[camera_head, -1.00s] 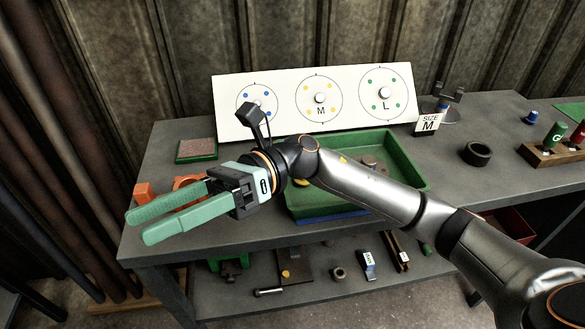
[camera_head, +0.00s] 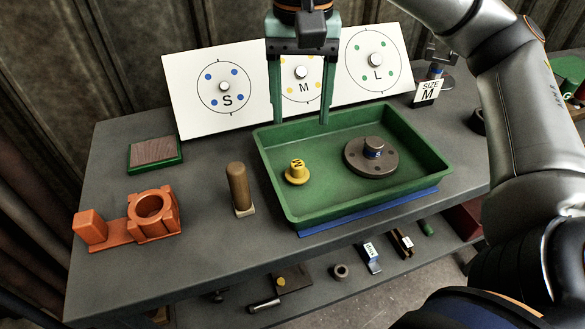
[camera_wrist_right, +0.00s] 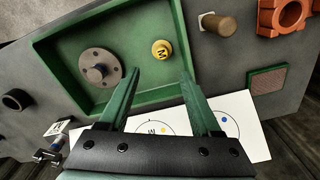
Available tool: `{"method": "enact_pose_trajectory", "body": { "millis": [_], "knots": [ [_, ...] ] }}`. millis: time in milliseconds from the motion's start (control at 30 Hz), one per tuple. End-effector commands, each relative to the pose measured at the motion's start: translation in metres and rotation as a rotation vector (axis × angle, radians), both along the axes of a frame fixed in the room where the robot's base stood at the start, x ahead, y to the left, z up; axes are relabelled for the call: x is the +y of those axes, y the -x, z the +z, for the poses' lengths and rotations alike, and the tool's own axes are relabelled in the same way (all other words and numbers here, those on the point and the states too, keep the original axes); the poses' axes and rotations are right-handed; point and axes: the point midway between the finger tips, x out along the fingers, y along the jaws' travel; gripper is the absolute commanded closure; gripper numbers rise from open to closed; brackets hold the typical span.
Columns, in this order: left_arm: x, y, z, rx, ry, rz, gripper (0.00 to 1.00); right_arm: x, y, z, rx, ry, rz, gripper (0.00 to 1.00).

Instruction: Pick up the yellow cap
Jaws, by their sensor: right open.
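The yellow cap (camera_head: 297,174) sits upright in the left part of the green tray (camera_head: 349,209), its top marked with a letter. It also shows in the right wrist view (camera_wrist_right: 161,49), beyond the fingertips and roughly between their lines. My right gripper (camera_head: 299,119) points down at the tray's back edge, behind the cap in the head view. Its two green fingers are spread wide with nothing between them, and it is apart from the cap. My left gripper is not in view.
A brown flanged disc (camera_head: 371,157) lies in the tray, right of the cap. A wooden-handled tool (camera_head: 239,188) stands left of the tray, with an orange fixture (camera_head: 135,220) beyond it. The white board (camera_head: 215,91) with S, M and L circles stands behind the tray.

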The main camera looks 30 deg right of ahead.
Motion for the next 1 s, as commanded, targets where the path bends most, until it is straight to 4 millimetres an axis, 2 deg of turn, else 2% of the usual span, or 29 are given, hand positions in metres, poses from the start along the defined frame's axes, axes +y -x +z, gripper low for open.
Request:
{"method": "enact_pose_trajectory", "body": {
  "millis": [33,67,300,467,800,1000],
  "knots": [
    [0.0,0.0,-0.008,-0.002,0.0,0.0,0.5,0.0,0.001,-0.016,0.006,0.001,0.0,0.35],
    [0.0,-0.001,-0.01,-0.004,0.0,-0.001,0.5,0.0,0.0,-0.022,0.006,0.001,0.0,0.35],
    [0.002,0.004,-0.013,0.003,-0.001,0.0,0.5,0.0,0.0,-0.056,0.004,-0.001,-0.002,0.35],
    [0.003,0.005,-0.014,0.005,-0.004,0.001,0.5,0.001,0.0,-0.066,0.002,-0.002,-0.001,0.35],
    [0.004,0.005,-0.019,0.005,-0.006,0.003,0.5,0.003,-0.002,-0.111,0.003,-0.003,-0.001,0.35],
    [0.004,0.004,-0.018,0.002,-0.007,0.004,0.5,0.003,-0.002,-0.115,0.002,-0.003,0.0,0.35]
  ]
}}
